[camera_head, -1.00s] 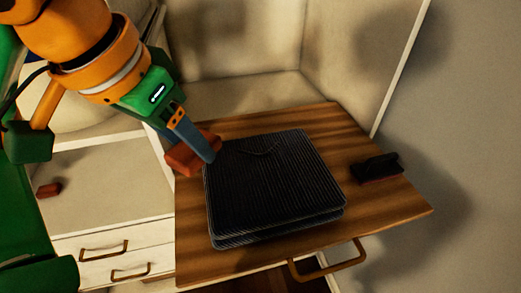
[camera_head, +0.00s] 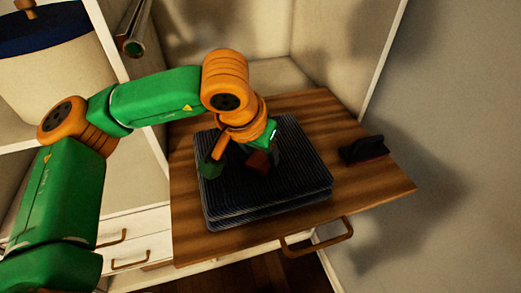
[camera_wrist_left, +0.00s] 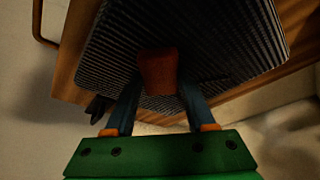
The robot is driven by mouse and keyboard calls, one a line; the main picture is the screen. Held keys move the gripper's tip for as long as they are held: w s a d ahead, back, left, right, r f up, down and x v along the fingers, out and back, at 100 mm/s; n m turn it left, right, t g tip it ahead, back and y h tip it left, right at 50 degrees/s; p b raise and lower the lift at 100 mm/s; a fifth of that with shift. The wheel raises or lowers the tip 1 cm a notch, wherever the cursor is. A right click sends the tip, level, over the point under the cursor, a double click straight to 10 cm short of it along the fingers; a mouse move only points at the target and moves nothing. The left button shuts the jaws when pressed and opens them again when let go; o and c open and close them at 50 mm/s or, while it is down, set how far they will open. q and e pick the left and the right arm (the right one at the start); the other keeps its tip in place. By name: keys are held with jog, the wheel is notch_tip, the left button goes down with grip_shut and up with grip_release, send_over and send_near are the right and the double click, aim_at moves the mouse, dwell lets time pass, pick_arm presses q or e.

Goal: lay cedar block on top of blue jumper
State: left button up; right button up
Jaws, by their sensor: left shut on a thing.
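The cedar block (camera_head: 259,163) is a small reddish-brown block. My left gripper (camera_head: 266,152) is shut on it and holds it over the middle of the blue jumper. In the left wrist view, the block (camera_wrist_left: 158,72) shows between the two blue fingers, with the jumper (camera_wrist_left: 220,50) behind it. The blue jumper (camera_head: 295,165) is a dark, ribbed, neatly folded stack lying flat on the wooden board. My arm hides part of its far left side. I cannot tell whether the block touches the jumper. My right gripper is not in view.
The wooden board (camera_head: 375,190) has a bar handle (camera_head: 318,240) at its front edge. A dark brush (camera_head: 364,149) lies on its right part. White drawers (camera_head: 135,240) are at the left, and cream walls close in the back. A blue-topped bin (camera_head: 50,70) is at the upper left.

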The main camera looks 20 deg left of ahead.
pick_arm(q)
jog(key=shift+f, duration=0.15)
jog(key=o, duration=1.3)
jog(key=shift+r, duration=0.5)
jog(key=v, duration=1.1)
jog(key=shift+s+a+r+b, duration=0.1)
jog(key=shift+r+b, duration=0.1)
jog(key=shift+b, duration=0.1)
